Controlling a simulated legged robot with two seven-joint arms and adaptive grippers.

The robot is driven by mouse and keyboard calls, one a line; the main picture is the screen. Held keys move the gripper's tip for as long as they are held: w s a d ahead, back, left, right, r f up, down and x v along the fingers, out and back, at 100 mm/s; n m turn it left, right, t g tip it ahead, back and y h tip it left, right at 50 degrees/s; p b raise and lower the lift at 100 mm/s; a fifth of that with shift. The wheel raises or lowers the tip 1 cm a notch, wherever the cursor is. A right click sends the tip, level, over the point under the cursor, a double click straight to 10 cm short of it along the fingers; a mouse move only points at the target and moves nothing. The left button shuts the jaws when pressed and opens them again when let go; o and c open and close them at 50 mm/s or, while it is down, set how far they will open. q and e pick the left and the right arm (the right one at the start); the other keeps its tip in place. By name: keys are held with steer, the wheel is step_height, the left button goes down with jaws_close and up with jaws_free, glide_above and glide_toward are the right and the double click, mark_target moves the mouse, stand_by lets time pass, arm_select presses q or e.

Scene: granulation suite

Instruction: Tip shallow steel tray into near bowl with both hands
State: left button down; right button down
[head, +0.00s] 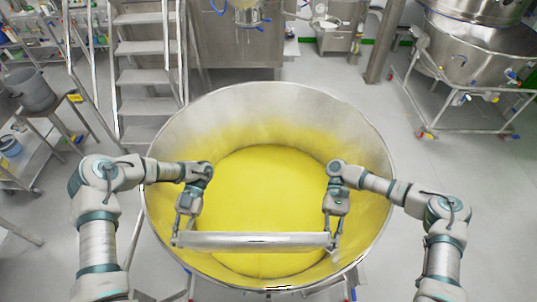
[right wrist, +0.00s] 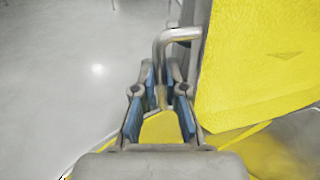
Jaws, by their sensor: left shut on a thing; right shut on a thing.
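The shallow steel tray (head: 253,241) shows in the head view as a narrow, nearly edge-on grey band over the front part of the near bowl (head: 165,135). The bowl is a wide round steel vessel with yellow powder (head: 262,190) inside and on its walls. My left gripper (head: 179,230) is shut on the tray's left end. My right gripper (head: 334,236) is shut on its right end. In the right wrist view a bent steel handle (right wrist: 176,37) runs between the blue-padded fingers. A flat yellow surface (right wrist: 262,60) lies right beside it; I cannot tell whether it is tray or bowl contents.
Metal steps (head: 143,75) stand behind the bowl at the left. A bench with a grey pot (head: 33,92) is at the far left. A large wheeled steel vessel (head: 470,55) stands at the back right. The floor right of the bowl is clear.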

steer(key=shift+g, duration=0.4)
arm_select(q)
steer(key=shift+g, duration=0.3)
arm_select(e)
steer(key=shift+w, duration=0.1)
steer(key=shift+t, duration=0.3)
stand_by(2.8)
